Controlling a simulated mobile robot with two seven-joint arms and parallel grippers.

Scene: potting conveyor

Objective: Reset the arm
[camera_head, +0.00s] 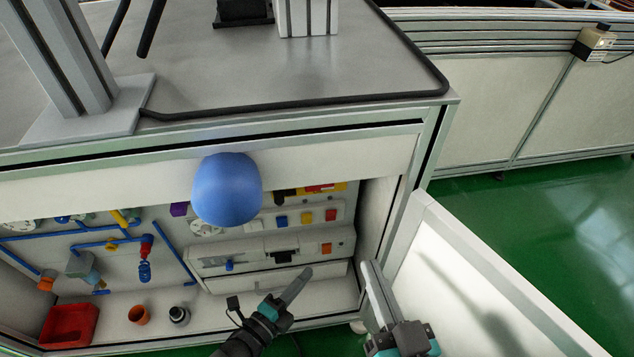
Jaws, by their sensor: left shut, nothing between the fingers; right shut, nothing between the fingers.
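My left gripper (308,271) is shut and empty, at the lower middle in front of the open cabinet front. Its pale fingers point up and to the right. My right gripper (370,266) is shut and empty, a short way to the right of it, with its fingers pointing up. It is close to the inner edge of the open door (470,290). I cannot tell whether it touches the door. The two grippers are apart from each other.
A blue rounded object (227,190) shows before the cabinet's upper edge. Inside are a panel with coloured switches (306,217), blue pipes (108,243), a red bin (69,325), an orange cup (138,315) and a small dark item (179,315). Green floor (560,220) lies free at right.

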